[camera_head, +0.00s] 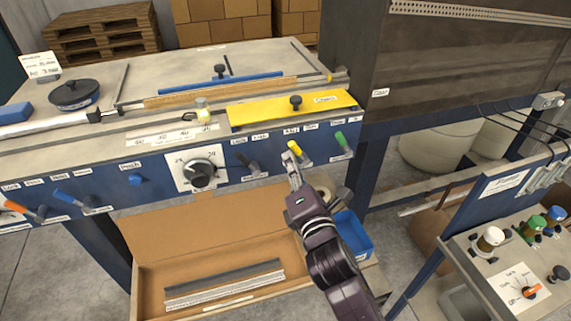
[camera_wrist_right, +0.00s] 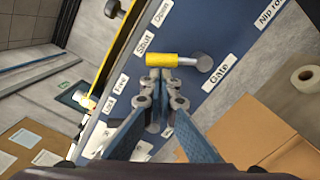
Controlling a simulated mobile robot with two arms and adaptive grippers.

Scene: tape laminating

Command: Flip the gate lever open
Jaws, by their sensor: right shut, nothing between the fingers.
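The gate lever has a yellow grip (camera_head: 295,148) and sits on the blue front panel of the machine, tilted up and to the left of its grey pivot. In the right wrist view the yellow grip (camera_wrist_right: 162,59) lies near the "Shut" label, with the grey pivot (camera_wrist_right: 204,63) beside the "Gate" label. My right gripper (camera_head: 289,160) is shut and empty. In the wrist view its fingertips (camera_wrist_right: 162,74) are right at the grip's lower edge; I cannot tell whether they touch it. My left gripper is not in view.
A green-tipped lever (camera_head: 341,139) stands to the right and a dark lever (camera_head: 249,162) to the left on the same panel. A dial (camera_head: 203,172) is farther left. Below are an open cardboard box (camera_head: 200,236) and a blue bin (camera_head: 353,236).

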